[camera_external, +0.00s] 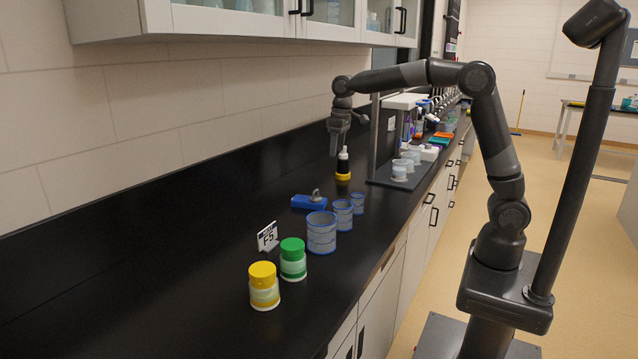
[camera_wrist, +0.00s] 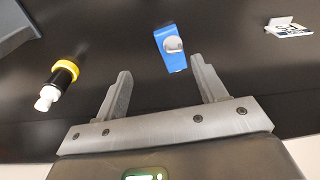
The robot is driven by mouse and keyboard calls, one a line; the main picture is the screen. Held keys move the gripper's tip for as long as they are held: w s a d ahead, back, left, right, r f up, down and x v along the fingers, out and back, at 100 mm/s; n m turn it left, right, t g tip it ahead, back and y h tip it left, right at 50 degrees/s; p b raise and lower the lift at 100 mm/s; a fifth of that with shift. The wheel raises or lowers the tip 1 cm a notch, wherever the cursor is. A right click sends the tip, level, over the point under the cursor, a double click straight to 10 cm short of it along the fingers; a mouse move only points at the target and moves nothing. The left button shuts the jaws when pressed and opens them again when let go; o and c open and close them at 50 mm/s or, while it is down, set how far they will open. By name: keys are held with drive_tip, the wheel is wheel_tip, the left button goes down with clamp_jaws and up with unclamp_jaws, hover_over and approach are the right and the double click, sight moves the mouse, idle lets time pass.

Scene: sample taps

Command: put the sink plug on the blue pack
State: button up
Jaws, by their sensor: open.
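The blue pack (camera_external: 300,202) lies flat on the black counter; it also shows in the wrist view (camera_wrist: 163,33). A small grey piece, which looks like the sink plug (camera_external: 316,195), rests on the pack toward its right end. In the wrist view the plug (camera_wrist: 173,45) shows as a pale round shape on the blue surface. My gripper (camera_external: 334,151) is open and empty, raised above the counter behind the pack and apart from it. In the wrist view the pack appears beyond and between my fingertips (camera_wrist: 161,70).
A black bottle with a yellow base (camera_external: 343,177) and white top stands beyond the pack. Blue-banded beakers (camera_external: 321,233) stand in front and to the right. A number card (camera_external: 267,237), a green-lidded jar (camera_external: 293,260) and a yellow-lidded jar (camera_external: 264,287) are nearer. The counter's left side is clear.

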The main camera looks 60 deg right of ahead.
drive_tip(key=s+d+r+t, duration=0.1)
drive_tip(key=s+d+r, duration=0.25)
drive_tip(key=s, duration=0.55)
drive_tip(key=s+d+f+m+t, duration=0.1)
drive_tip(key=s+d+f, duration=0.1)
drive_tip(key=s, duration=1)
drive_tip(key=s+d+f+t, duration=0.2)
drive_tip(key=s+f, duration=0.1)
drive_tip(key=s, duration=0.9)
drive_tip(key=shift+s+f+m+t+h, duration=0.25)
drive_tip(key=shift+f+m+t+h, duration=0.05)
drive_tip(key=shift+m, duration=0.1)
